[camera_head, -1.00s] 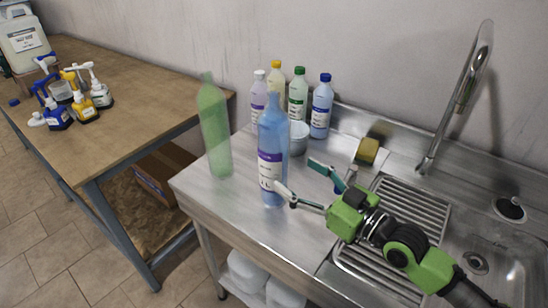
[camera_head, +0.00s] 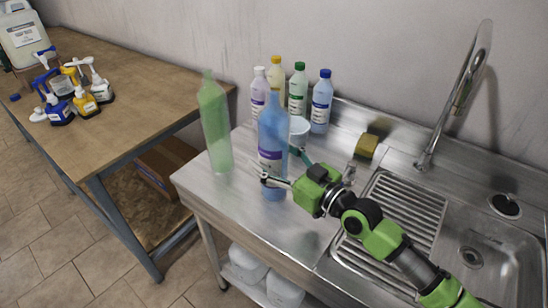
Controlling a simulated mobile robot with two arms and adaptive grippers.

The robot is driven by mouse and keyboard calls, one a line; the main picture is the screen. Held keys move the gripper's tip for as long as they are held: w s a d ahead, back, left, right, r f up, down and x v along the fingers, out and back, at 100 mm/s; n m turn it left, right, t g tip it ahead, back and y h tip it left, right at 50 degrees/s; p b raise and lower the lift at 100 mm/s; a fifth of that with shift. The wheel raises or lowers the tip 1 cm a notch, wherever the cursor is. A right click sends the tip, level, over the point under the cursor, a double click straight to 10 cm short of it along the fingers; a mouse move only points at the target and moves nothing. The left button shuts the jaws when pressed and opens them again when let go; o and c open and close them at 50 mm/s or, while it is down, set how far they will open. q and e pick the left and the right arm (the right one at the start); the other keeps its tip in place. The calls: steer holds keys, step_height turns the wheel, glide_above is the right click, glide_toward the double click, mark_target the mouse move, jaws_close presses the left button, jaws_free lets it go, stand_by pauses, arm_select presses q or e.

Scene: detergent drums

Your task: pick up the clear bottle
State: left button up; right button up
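No fully colourless bottle shows; two see-through bottles stand on the steel counter. The blue-tinted bottle (camera_head: 272,128) stands upright near the counter's middle, with a purple and white label. The green-tinted bottle (camera_head: 215,130) stands upright to its left, with no label visible. My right gripper (camera_head: 283,167) is at the blue-tinted bottle, its fingers apart. One finger crosses in front of the bottle's lower part and the other is at its far right side. Contact cannot be told. My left gripper is not in view.
Several capped bottles, including a blue-capped one (camera_head: 321,103), stand along the wall behind a white cup (camera_head: 298,131). A sponge (camera_head: 366,146) lies near the sink (camera_head: 478,240) and tap (camera_head: 455,105). A wooden table (camera_head: 150,85) with pump bottles is at left.

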steer(key=c, duration=1)
steer(key=shift+r, duration=0.1)
